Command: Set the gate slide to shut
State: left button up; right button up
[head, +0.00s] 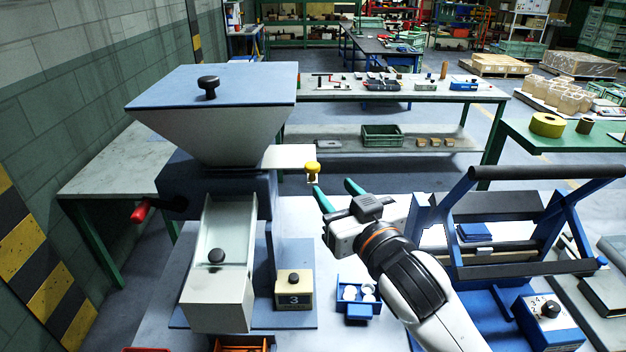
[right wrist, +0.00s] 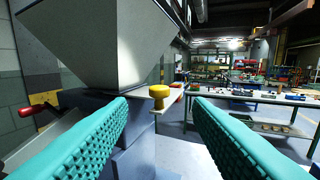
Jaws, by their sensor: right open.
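The gate slide (head: 287,156) is a pale flat plate sticking out to the right from under the hopper (head: 215,135). A yellow knob (head: 313,168) stands at its outer end. My right gripper (head: 333,189) is open and empty, its teal fingers just right of and slightly below the knob, apart from it. My left gripper is in neither view.
A red-handled crank (head: 140,212) sticks out left of the machine. A chute (head: 222,240) slopes down its front. A numbered box (head: 294,290) and a blue bin with white discs (head: 358,297) stand on the table. A blue frame with a dark bar (head: 515,235) stands right of my right arm.

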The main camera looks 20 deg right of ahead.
aim_at(315, 169)
jog(key=w, duration=0.4)
jog(key=w+a+p, duration=0.1)
jog(key=w, duration=0.1)
jog(key=shift+w, duration=0.35)
jog(key=w, duration=0.3)
jog(key=shift+a+p, duration=0.1)
jog(key=shift+p, duration=0.3)
jog(key=shift+w+f, duration=0.15)
jog(key=shift+w, duration=0.15)
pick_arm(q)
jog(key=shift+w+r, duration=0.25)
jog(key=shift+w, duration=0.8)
pick_arm(e)
jog(key=shift+s, duration=0.1)
jog(key=shift+c, duration=0.8)
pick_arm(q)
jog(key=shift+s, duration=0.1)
pick_arm(e)
jog(key=shift+a, duration=0.1)
grip_shut()
